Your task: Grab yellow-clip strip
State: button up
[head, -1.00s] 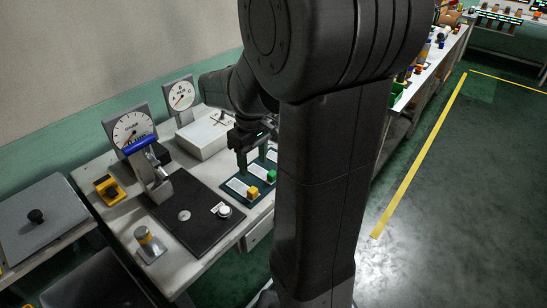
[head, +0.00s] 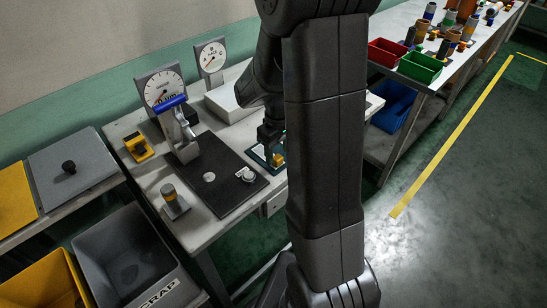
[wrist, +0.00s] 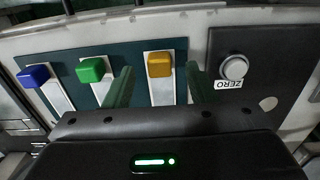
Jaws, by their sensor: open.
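The yellow-clip strip is a white strip (wrist: 163,92) with a yellow-orange clip (wrist: 159,64) at its end, lying on a dark green board (wrist: 128,58). The clip also shows in the head view (head: 278,159), partly hidden by my arm. My gripper (wrist: 160,72) is open, with one finger on each side of this strip, and nothing is held. Finger height above the board is hard to tell. A green-clip strip (wrist: 91,69) lies left of my left finger, and a blue-clip strip (wrist: 34,76) lies farther left.
A black plate with a white ZERO button (wrist: 234,67) is just right of the board. In the head view, a dial gauge (head: 161,88) with a blue-handled lever (head: 171,103) stands on the bench. A scrap bin (head: 128,250) is at lower left.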

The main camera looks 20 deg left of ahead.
jog(key=shift+w+a+f, duration=0.1)
jog(key=shift+f, duration=1.3)
jog(key=c, duration=1.1)
jog(key=shift+o, duration=0.2)
